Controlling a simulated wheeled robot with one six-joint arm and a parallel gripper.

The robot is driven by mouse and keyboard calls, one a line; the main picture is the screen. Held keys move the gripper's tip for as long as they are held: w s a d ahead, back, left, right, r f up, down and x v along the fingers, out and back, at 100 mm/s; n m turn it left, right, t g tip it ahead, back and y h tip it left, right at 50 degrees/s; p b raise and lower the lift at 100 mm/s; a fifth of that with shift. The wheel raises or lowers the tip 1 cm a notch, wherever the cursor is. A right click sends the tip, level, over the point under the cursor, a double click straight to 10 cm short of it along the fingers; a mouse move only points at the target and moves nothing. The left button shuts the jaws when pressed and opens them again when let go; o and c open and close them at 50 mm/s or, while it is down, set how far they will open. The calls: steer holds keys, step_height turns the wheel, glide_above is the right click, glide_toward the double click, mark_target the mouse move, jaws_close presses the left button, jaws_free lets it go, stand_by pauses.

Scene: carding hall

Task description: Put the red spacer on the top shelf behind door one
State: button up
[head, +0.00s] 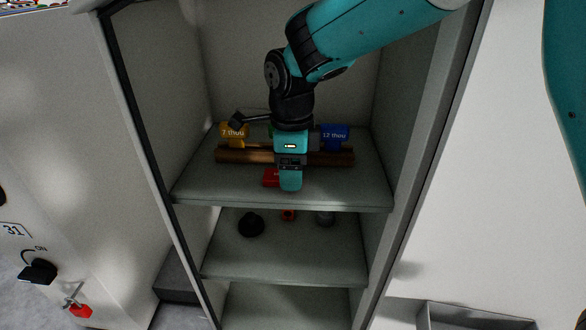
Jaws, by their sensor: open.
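The red spacer (271,178) lies on the top shelf (345,188) of the open cabinet, in front of a brown wooden rack (235,157). Part of it is hidden behind my gripper (291,182), which is low over this shelf and open. The finger in view is right beside the spacer; I cannot tell whether they touch. A yellow spacer marked 7 thou (234,133) and a blue one marked 12 thou (335,136) stand at the rack. A green piece between them is mostly hidden by my arm.
The shelf below holds a black round object (251,225), a small red item (288,215) and a grey round object (324,218). Cabinet walls close in on both sides. A red padlock (80,311) hangs at left; a grey tray (470,314) is lower right.

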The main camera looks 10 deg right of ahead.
step_height(320, 180, up, 6)
steer(key=shift+r+p, duration=0.1)
steer(key=shift+p, duration=1.1)
steer(key=shift+r, duration=0.45)
